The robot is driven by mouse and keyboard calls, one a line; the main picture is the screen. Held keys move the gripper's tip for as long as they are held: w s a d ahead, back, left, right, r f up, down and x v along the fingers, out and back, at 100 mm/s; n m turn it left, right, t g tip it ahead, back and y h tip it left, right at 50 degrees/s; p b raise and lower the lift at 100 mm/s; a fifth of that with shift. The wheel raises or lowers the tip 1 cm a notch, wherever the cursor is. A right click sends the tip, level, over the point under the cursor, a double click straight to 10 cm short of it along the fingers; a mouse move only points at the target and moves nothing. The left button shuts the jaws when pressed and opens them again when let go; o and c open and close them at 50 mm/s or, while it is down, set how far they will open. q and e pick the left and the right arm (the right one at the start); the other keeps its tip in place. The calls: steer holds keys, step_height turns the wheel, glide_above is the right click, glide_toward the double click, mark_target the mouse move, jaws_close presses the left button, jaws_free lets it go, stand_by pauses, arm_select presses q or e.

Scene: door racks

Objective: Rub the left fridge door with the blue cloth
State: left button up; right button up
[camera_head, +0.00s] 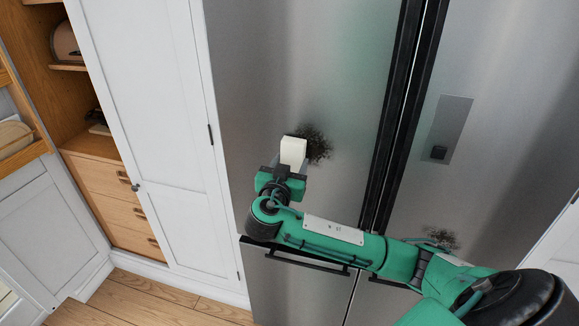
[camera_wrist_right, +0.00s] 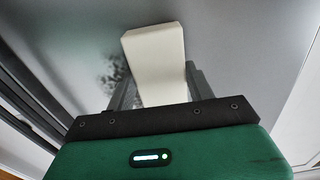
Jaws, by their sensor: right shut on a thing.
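The left fridge door (camera_head: 300,60) is brushed steel and fills the middle of the head view. A dark speckled smudge (camera_head: 316,143) marks its lower part and also shows in the wrist view (camera_wrist_right: 117,75). My right gripper (camera_head: 285,168) is shut on a cream-white block (camera_head: 293,150), which also shows in the wrist view (camera_wrist_right: 155,60). The block is in front of the door, overlapping the smudge's left side in the head view. I cannot tell whether it touches the door. No blue cloth is visible. My left gripper is not in view.
The right fridge door (camera_head: 500,120) has a recessed dispenser panel (camera_head: 447,125) and a second dark smudge (camera_head: 441,237). Dark vertical handles run between the doors. A white cabinet door (camera_head: 150,110) and wooden drawers (camera_head: 105,190) stand at left.

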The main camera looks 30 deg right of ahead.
steer(key=shift+w+d, duration=0.25)
steer(key=shift+d, duration=0.1)
